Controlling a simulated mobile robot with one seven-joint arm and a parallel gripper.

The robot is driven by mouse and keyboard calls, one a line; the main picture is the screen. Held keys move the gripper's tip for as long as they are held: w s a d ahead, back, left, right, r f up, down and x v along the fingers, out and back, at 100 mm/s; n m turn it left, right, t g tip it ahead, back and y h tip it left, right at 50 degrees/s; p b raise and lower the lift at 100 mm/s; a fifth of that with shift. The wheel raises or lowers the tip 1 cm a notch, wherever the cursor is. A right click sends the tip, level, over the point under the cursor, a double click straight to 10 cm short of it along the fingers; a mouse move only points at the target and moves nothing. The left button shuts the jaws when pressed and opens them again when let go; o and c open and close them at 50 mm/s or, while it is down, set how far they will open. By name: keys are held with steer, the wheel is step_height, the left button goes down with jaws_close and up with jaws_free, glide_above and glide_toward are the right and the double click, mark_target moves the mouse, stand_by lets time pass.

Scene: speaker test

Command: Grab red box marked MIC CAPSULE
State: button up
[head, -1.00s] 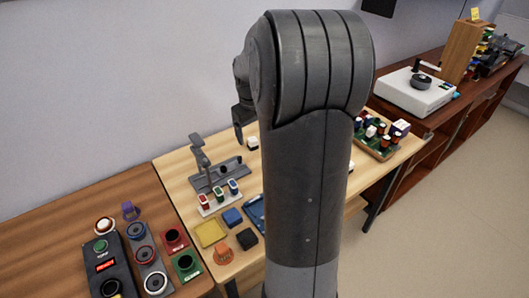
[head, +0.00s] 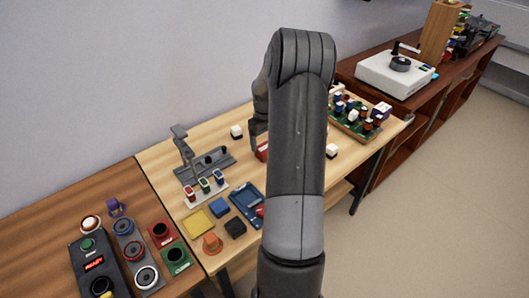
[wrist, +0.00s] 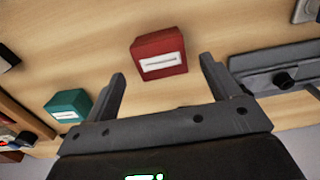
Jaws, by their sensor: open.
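A red box (wrist: 158,52) with a white label sits on the light wood table in the wrist view. The label is too small to read. In the head view a red box (head: 262,151) shows partly beside my arm, which hides the rest. My gripper (wrist: 160,72) is open and empty in the wrist view. Its two fingers are spread to either side of the red box's near side, with the box just past the fingertips. I cannot tell the height between the fingers and the box. In the head view my gripper is mostly hidden behind my arm.
A teal box (wrist: 68,106) lies left of the fingers in the wrist view, and a grey fixture (wrist: 285,68) stands close on the right. In the head view a blue tray (head: 246,200), a yellow pad (head: 198,222) and a green-based rack (head: 352,117) share the table.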

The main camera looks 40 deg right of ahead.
mark_target(261, 153)
steer(key=shift+s+f, duration=0.1)
steer(key=shift+f, duration=2.6)
steer(key=c, duration=1.1)
steer(key=shift+r, duration=0.15)
